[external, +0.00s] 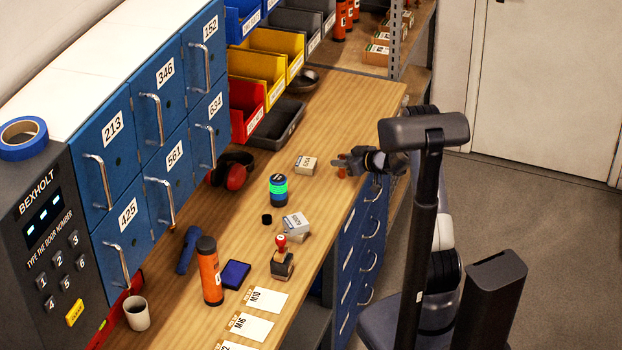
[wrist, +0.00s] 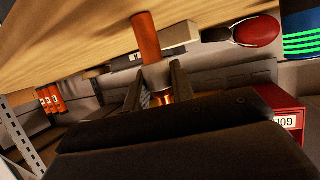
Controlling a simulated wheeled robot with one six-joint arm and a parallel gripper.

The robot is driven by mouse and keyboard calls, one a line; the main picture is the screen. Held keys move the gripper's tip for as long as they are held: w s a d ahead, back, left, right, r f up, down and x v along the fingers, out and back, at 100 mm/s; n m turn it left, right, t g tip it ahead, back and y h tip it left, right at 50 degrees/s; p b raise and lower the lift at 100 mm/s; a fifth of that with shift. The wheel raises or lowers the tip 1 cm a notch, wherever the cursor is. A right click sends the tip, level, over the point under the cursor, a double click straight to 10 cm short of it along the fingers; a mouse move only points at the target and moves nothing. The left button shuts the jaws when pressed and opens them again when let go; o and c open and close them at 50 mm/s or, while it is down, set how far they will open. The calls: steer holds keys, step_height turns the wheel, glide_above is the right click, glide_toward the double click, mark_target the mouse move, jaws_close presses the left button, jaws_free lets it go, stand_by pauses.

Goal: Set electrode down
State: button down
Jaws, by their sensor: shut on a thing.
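My gripper (external: 347,162) is over the right part of the wooden bench, near its edge. It is shut on a copper-orange cylinder, which I take to be the electrode (wrist: 146,36). In the wrist view the electrode passes between the two fingers (wrist: 157,88), its plain rounded end sticking out past them. A coppery part also shows between the finger bases. In the external view only a small orange-brown bit of the electrode (external: 342,172) shows at the fingertips. Whether it touches the bench top (external: 340,118) cannot be told.
A small labelled box (external: 306,165) lies left of my gripper. Red earmuffs (external: 236,176) lie by the blue lockers.

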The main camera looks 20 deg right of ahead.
steer(key=shift+r, duration=0.1)
step_height(320, 180, up, 10)
steer(key=shift+f+p, duration=0.1)
steer(key=shift+p, duration=0.4)
steer(key=s+a+n+g+y+b, duration=0.25)
steer(key=s+a, duration=0.45)
steer(key=a, duration=0.5)
steer(key=s+a+n+g+y+b, duration=0.1)
steer(key=s+a+n+g+y, duration=0.2)
steer(key=s+a, duration=0.65)
steer(key=s+a+n+g+y+b, duration=0.1)
steer(key=s+a+n+g+b, duration=0.2)
steer(key=a, duration=1.1)
steer(key=shift+n+g, duration=0.25)
steer(key=shift+n, duration=0.4)
steer(key=shift+s+f+b, duration=0.25)
steer(key=shift+f, duration=1.35)
steer(key=shift+s+f+b, duration=0.2)
steer(key=shift+s+f, duration=0.1)
steer(key=shift+f, duration=1.35)
steer(key=shift+s+f+b, duration=0.25)
steer(key=shift+f, duration=1.35)
steer(key=shift+f, duration=0.1)
